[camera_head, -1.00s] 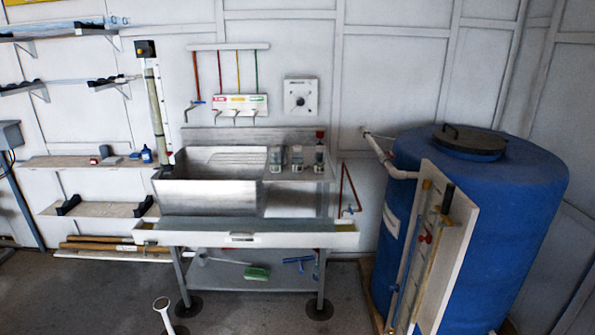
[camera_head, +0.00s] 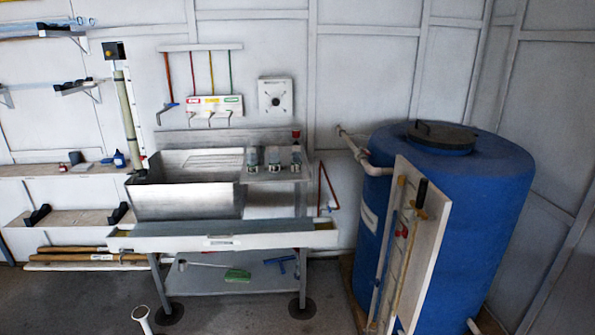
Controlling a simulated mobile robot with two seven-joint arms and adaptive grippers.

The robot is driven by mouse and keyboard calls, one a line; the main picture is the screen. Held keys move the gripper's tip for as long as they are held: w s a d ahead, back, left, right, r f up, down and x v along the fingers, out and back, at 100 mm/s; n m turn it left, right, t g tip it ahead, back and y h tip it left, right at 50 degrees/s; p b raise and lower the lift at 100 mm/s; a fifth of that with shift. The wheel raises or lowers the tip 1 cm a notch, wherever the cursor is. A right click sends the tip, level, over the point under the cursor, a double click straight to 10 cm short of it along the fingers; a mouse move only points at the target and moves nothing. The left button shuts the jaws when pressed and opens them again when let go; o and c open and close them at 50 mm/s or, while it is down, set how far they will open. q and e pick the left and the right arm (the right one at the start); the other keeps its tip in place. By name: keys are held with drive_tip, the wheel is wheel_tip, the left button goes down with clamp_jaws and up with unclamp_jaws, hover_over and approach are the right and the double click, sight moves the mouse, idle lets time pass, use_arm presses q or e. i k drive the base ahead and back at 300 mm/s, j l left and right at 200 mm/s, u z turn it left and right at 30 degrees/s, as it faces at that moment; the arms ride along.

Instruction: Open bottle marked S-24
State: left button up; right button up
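Several small bottles stand in a row on the metal side shelf to the right of the sink: a left bottle (camera_head: 252,158), a middle bottle (camera_head: 274,158) and a right bottle (camera_head: 296,156). A red-topped item (camera_head: 296,135) shows at the right bottle, on or just behind it. The labels are too small to read, so I cannot tell which is S-24.
A metal sink (camera_head: 185,195) stands on a bench with a long pale trough (camera_head: 225,241) along its front. A large blue tank (camera_head: 480,200) with a board on its side stands at right. Wall shelves are at left.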

sight(252, 158)
drive_tip(key=i+j+z, duration=0.15)
drive_tip(key=i+j, duration=0.35)
drive_tip(key=i+j+z, duration=0.15)
drive_tip(key=i+j, duration=0.35)
drive_tip(key=i+j+z, duration=0.2)
drive_tip(key=i+j, duration=0.25)
drive_tip(key=j, duration=0.25)
